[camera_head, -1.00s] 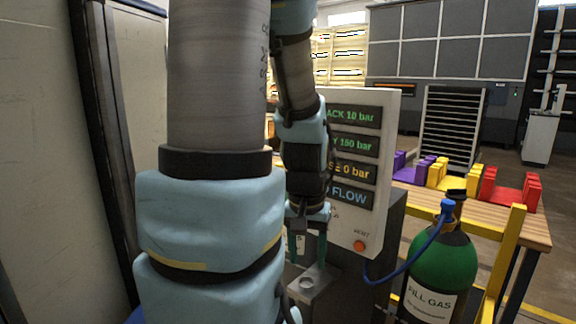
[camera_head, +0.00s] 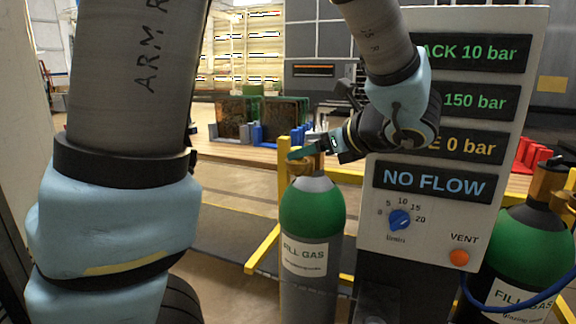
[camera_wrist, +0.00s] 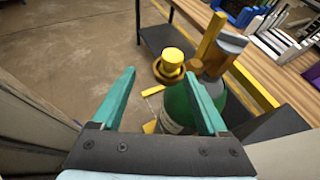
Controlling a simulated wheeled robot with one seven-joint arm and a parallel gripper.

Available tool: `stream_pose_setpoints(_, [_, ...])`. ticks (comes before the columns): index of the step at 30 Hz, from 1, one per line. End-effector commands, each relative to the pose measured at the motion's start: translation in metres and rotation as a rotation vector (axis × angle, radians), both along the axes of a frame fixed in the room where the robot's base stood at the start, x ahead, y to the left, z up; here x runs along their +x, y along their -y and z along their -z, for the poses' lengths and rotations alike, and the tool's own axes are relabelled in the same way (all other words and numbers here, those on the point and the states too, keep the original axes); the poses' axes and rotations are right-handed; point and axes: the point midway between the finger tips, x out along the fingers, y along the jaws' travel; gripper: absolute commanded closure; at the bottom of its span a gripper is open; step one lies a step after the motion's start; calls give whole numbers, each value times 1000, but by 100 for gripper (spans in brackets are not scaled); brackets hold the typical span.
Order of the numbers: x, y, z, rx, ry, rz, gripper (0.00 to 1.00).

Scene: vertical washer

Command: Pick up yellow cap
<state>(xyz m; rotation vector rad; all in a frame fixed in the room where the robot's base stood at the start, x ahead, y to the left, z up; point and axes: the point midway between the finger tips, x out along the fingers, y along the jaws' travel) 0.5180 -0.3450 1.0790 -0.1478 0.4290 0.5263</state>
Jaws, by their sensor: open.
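In the wrist view the yellow cap (camera_wrist: 173,59) sits on a brass-coloured round fitting at the top of a green gas cylinder (camera_wrist: 180,106). My gripper (camera_wrist: 158,73) is open, with its two teal fingers apart and nothing between them. The cap shows just beyond the fingertips, nearer the right finger, and no contact is visible. In the head view my gripper (camera_head: 305,152) is at the valve of the green and grey cylinder (camera_head: 312,215), left of the control panel. The cap is hard to make out there among the valve, fingers and yellow frame.
The white control panel (camera_head: 450,140) stands close to the right of my gripper. A second green cylinder (camera_head: 525,240) with a blue hose is at the far right. A yellow frame (camera_head: 262,250) surrounds the cylinder. A wooden workbench (camera_head: 240,152) with coloured racks lies behind.

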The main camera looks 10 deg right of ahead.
Motion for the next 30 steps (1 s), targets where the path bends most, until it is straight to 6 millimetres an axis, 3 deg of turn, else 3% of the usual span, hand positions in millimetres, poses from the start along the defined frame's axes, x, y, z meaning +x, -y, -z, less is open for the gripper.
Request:
stream_pose_setpoints(5, [6,12,-6,53,34,60,23])
stream_pose_setpoints(12, [36,-4,7,56,35,59,23])
stream_pose_setpoints(20, [52,-12,14,54,34,60,23])
stream_pose_setpoints(30, [87,-30,31,53,33,60,23])
